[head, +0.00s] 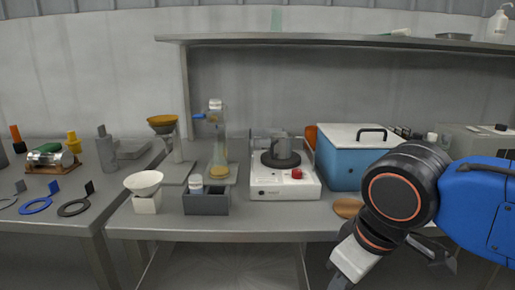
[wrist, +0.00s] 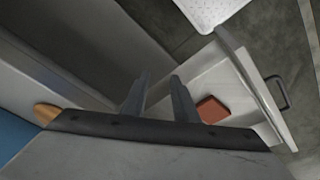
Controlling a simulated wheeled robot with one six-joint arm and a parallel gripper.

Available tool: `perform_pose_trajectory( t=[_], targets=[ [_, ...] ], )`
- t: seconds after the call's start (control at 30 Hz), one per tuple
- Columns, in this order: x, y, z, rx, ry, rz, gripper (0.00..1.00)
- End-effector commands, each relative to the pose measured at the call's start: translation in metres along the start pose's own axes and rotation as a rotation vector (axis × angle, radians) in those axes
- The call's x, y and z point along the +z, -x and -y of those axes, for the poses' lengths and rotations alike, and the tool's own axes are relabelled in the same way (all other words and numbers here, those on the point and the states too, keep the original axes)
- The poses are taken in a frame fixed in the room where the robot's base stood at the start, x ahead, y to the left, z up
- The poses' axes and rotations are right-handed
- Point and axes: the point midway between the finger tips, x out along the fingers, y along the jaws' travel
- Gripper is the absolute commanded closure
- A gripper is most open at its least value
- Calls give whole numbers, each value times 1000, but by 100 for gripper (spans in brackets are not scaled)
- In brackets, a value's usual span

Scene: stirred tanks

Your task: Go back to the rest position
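My gripper (wrist: 160,82) shows in the wrist view with its two grey fingers apart and nothing between them. In the head view my blue and black arm comes in from the right, bent down in front of the bench's right part. Its end hangs low at the bottom right, near the bench's front edge, and the fingers are hard to make out there. No object is held.
The bench (head: 230,225) carries a white stirrer plate (head: 285,185), a blue bath (head: 345,170) and a grey caddy (head: 206,203). A wooden disc (head: 347,208) lies close to my arm. In the wrist view, an open drawer (wrist: 238,72) holds a red-brown block (wrist: 212,110).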

Motion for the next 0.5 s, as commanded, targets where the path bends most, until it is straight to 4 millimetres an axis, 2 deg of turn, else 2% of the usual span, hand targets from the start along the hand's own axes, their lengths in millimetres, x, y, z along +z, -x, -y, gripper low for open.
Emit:
perform_pose_trajectory(
  t=[0.5],
  targets=[
    [33,-38,-63,55,-305,-64,74]
  ],
)
